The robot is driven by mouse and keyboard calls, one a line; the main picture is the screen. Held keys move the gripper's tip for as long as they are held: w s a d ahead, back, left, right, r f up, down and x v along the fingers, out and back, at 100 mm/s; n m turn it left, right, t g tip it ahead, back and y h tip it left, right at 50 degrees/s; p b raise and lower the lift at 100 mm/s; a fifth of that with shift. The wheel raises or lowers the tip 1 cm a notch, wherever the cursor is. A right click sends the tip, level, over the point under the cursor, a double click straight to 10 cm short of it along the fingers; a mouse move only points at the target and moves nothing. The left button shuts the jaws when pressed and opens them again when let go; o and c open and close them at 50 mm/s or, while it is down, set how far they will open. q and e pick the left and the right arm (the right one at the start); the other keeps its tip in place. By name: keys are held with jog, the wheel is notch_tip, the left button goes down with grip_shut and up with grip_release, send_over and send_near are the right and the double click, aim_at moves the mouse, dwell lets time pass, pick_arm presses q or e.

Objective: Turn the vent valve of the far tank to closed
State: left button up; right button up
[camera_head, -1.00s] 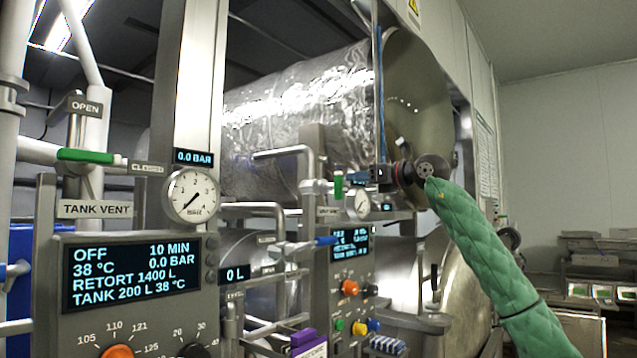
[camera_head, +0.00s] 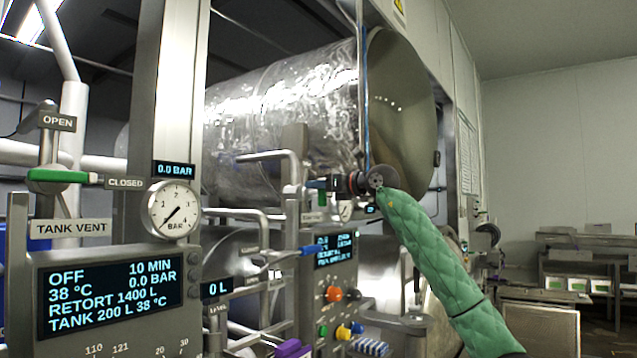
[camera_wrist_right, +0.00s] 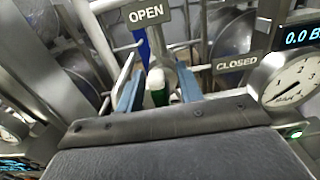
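The far tank's vent valve shows in the right wrist view as a green handle (camera_wrist_right: 158,95) with a pale end, below the OPEN plate (camera_wrist_right: 145,14) and left of the CLOSED plate (camera_wrist_right: 237,63). My right gripper (camera_wrist_right: 157,90) is open, with one blue-grey finger on each side of the handle and visible gaps between. In the head view my right gripper (camera_head: 314,185) is at the far station, at the end of my green-sleeved arm; it hides most of that valve, and only a bit of green shows. My left gripper is not in view.
The near station has its own TANK VENT valve with a green handle (camera_head: 58,175), a gauge (camera_head: 172,210) and a display panel (camera_head: 112,285). The far panel (camera_head: 334,248) and pipes lie below my right gripper. A far gauge (camera_wrist_right: 290,83) is beside the CLOSED plate.

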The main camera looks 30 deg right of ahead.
jog(key=shift+w+a+f, duration=0.15)
jog(key=shift+w, duration=0.25)
jog(key=shift+s, duration=0.15)
jog(key=shift+c, duration=1.2)
grip_shut()
